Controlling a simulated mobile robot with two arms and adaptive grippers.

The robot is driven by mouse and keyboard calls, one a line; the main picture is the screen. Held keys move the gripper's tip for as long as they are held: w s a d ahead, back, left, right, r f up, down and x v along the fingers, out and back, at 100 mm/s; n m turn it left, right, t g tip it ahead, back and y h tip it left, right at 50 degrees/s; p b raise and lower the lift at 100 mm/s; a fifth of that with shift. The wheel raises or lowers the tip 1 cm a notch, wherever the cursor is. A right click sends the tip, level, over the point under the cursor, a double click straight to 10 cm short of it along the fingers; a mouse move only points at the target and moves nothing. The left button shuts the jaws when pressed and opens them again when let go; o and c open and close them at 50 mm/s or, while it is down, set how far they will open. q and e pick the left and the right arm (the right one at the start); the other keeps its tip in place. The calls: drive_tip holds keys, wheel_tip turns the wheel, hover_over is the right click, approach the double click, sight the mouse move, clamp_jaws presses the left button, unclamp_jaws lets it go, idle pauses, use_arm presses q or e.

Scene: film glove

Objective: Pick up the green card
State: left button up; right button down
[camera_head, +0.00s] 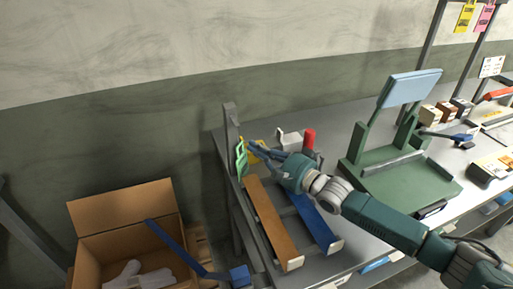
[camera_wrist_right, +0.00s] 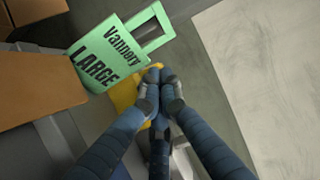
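The green card (camera_head: 241,158), with a cut-out loop at one end, hangs by the grey post at the table's left end. In the right wrist view the green card (camera_wrist_right: 97,62) reads "Vannery LARGE", with its loop toward the upper right. My right gripper (camera_head: 252,147) is at the card's right side in the head view. In the wrist view its blue fingers (camera_wrist_right: 160,84) lie close together just below the card's loop end. I cannot tell whether they touch the card or grip anything. A yellow piece (camera_wrist_right: 124,96) shows behind the fingertips. My left gripper is out of view.
The grey post (camera_head: 231,122) stands close to the card. An orange-brown bar (camera_head: 273,222) and a blue bar (camera_head: 313,222) lie below. An open cardboard box (camera_head: 124,214) stands lower left.

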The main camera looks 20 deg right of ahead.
sight(244, 152)
drive_tip(key=s+a+p, duration=0.2)
drive_tip(key=p, duration=0.1)
drive_tip(key=shift+s+a+r, duration=0.15)
drive_tip(key=shift+s+a, duration=0.1)
drive_tip(key=shift+s, duration=0.05)
drive_tip(key=shift+s+a, duration=0.15)
drive_tip(key=shift+s, duration=0.05)
drive_tip(key=shift+w+f, duration=0.1)
drive_tip(key=shift+f, duration=0.1)
